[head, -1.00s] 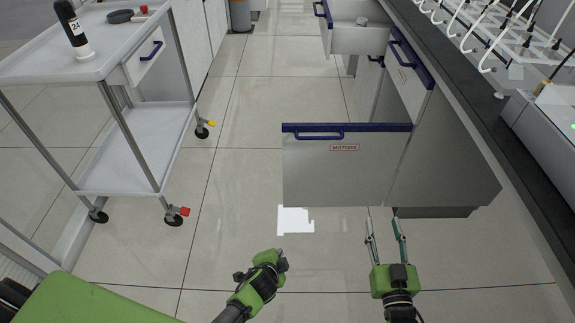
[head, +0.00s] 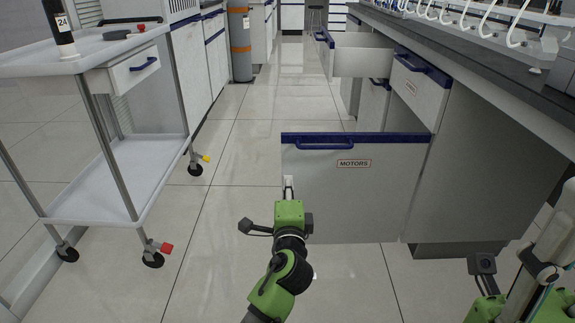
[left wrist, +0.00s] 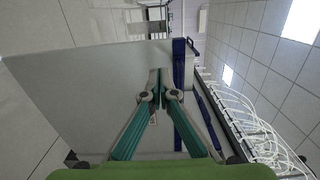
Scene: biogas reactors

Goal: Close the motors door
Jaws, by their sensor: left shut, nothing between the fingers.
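The motors door (head: 340,205) is a grey panel with a blue top edge, a blue handle (head: 325,144) and a MOTORS label (head: 354,163). It stands open, sticking out left from the cabinet, its labelled face toward me. My left gripper (head: 288,184) is shut and empty in front of that face, near its left edge and below the handle. In the left wrist view the closed fingertips (left wrist: 160,82) point at the door panel (left wrist: 95,95); I cannot tell whether they touch. My right arm's end is at the lower right, its fingers not clear.
A white trolley (head: 125,168) with a bottle (head: 60,30) stands on the left. Beyond the door, a drawer (head: 362,62) is pulled out. The bench with its dark top (head: 480,70) runs along the right. The tiled floor (head: 225,200) between is clear.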

